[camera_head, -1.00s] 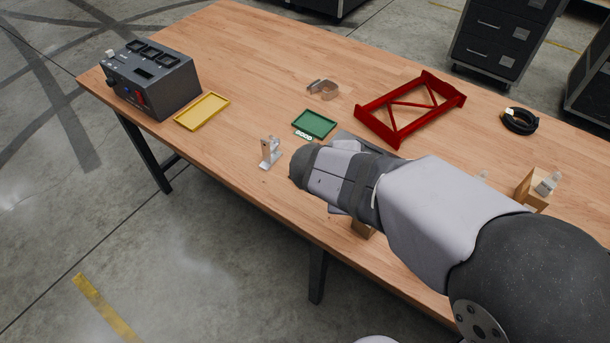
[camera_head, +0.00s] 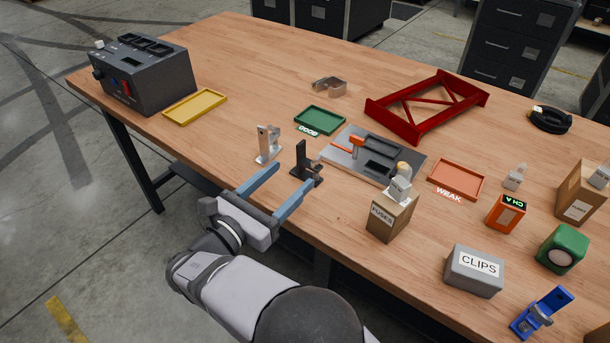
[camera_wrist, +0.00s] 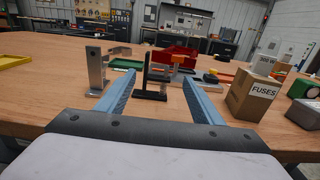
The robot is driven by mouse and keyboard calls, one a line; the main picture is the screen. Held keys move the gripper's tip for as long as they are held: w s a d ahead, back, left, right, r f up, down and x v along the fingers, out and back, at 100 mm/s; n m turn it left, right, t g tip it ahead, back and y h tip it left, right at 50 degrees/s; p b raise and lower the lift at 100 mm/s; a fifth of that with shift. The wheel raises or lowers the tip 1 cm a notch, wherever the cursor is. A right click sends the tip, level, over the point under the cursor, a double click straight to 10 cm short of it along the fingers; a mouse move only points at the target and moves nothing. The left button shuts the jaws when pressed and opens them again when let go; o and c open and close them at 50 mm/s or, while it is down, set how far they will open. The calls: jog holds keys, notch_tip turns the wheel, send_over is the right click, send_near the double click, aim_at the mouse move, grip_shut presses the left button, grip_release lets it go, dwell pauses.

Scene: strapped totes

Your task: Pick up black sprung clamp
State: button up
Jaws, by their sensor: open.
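The black sprung clamp (camera_head: 306,164) stands upright on the table near its front edge, right of a silver clamp-like bracket (camera_head: 268,145). My gripper (camera_head: 285,178) is open and empty, with two blue fingers pointing at the table's front edge area. The black clamp is just beyond the fingertips, nearer the right finger in the head view. In the wrist view the black clamp (camera_wrist: 153,84) lies ahead between the two fingers (camera_wrist: 158,80), and the silver bracket (camera_wrist: 96,72) stands outside the left finger. No contact with the clamp shows.
A grey plate with an orange-handled tool (camera_head: 350,150) lies right of the clamp. The FUSES box (camera_head: 391,218) stands further right. A green tray (camera_head: 320,120), yellow tray (camera_head: 195,108), red frame (camera_head: 428,105), and WEAK tray (camera_head: 456,181) lie around. Bare table lies left of the silver bracket.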

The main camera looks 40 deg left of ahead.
aim_at(303, 159)
jog(key=shift+w, duration=0.8)
jog(key=shift+w+a+r+p, duration=0.1)
jog(key=shift+w+p, duration=0.15)
jog(key=shift+w, duration=0.7)
jog(key=shift+w+a+f+p, duration=0.15)
jog(key=shift+w+p, duration=0.15)
jog(key=shift+w, duration=0.7)
jog(key=shift+w+a+r+p, duration=0.15)
jog(key=shift+w+p, duration=0.1)
jog(key=shift+w, duration=0.7)
jog(key=c, duration=1.3)
jog(key=shift+r, duration=0.1)
